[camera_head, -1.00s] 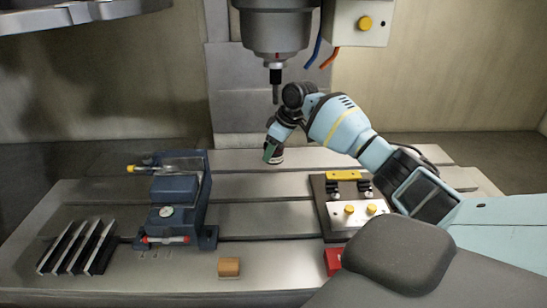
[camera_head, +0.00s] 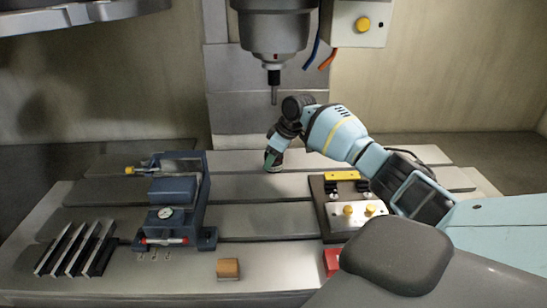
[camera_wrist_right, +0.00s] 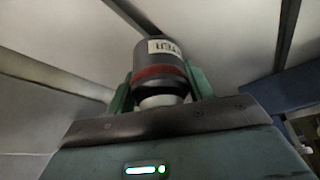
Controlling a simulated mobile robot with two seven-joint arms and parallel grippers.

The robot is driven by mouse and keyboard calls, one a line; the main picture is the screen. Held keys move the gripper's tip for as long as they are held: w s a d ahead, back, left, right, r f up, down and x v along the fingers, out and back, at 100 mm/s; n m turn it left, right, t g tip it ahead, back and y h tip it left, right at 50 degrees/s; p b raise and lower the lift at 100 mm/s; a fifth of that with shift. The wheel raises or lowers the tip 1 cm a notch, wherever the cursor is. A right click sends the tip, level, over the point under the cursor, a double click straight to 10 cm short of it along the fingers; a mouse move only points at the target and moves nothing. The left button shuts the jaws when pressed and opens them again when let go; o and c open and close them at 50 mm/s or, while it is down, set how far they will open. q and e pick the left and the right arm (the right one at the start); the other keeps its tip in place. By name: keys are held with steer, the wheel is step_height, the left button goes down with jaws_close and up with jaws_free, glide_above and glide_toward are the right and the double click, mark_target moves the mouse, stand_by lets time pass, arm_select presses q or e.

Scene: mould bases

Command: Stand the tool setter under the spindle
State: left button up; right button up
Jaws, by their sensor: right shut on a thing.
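The tool setter (camera_wrist_right: 160,60) is a dark grey cylinder with a red band, a paper label and a pale lower part. It sits between the green fingers of my right gripper (camera_wrist_right: 160,82), which is shut on it. In the head view my right gripper (camera_head: 274,158) is low over the rear middle of the slotted table (camera_head: 265,188), and the setter is mostly hidden by the fingers. I cannot tell whether the setter touches the table. The spindle (camera_head: 275,35) hangs above, with a thin tool (camera_head: 274,92) pointing down, above the gripper. My left gripper is out of view.
A blue vise (camera_head: 178,195) with a dial gauge (camera_head: 165,213) stands at left, beside dark parallel bars (camera_head: 75,248). A wooden block (camera_head: 228,268) and a red block (camera_head: 332,260) are in front. The table's middle is clear.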

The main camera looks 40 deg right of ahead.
steer(key=o, duration=1.5)
steer(key=p+v, duration=0.1)
steer(key=v, duration=1.1)
